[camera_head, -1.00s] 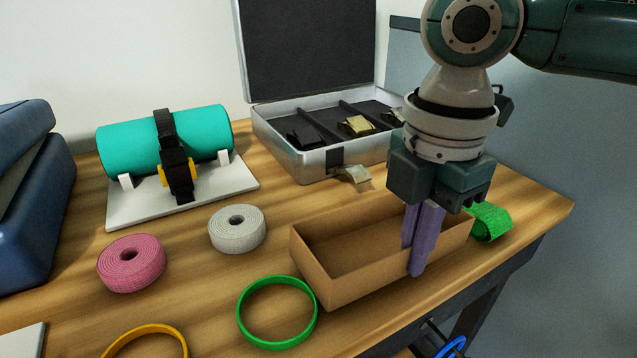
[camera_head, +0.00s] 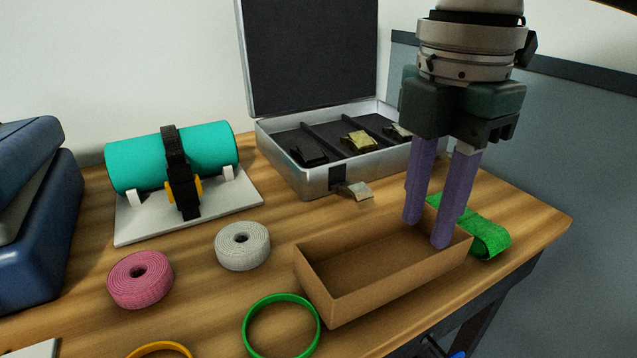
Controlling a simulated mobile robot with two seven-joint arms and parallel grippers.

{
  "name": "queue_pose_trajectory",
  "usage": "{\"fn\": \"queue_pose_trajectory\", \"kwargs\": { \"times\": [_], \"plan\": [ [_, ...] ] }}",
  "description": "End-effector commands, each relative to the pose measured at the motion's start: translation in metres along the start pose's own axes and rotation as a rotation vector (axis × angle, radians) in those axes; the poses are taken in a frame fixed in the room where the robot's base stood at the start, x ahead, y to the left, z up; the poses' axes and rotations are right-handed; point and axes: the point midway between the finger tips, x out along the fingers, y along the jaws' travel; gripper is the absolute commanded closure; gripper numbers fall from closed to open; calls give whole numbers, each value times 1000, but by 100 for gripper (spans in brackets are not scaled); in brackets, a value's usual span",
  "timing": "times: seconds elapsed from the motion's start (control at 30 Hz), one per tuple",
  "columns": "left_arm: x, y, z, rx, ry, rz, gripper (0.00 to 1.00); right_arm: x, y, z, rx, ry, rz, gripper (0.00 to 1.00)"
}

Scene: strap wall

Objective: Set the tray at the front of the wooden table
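The tray (camera_head: 345,306), a brown open-topped box, stands upright on the wooden table (camera_head: 205,285), near the table's front right edge. It looks empty. My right gripper (camera_head: 427,234) points down over the tray's right end. My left gripper is out of view.
White (camera_head: 243,258) and pink (camera_head: 128,288) rolls lie further left. An open metal case (camera_head: 310,180) and a teal cylinder (camera_head: 135,165) stand behind.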

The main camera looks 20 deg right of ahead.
Motion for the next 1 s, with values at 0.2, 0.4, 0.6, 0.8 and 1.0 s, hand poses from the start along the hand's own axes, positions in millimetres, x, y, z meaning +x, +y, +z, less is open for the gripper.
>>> {"fn": "queue_pose_trajectory", "kwargs": {
  "times": [0.2,0.4,0.6,0.8,1.0],
  "plan": [
    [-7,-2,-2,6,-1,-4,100,-33,0,0,0,0,1,67],
    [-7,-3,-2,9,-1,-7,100,-15,-7,-26,24,36,21,67],
    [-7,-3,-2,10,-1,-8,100,32,-30,-92,233,199,108,67],
    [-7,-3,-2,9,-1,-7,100,56,-60,-119,646,346,162,67],
    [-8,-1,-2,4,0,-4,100,75,-102,-86,1164,335,205,67]
  ]
}}
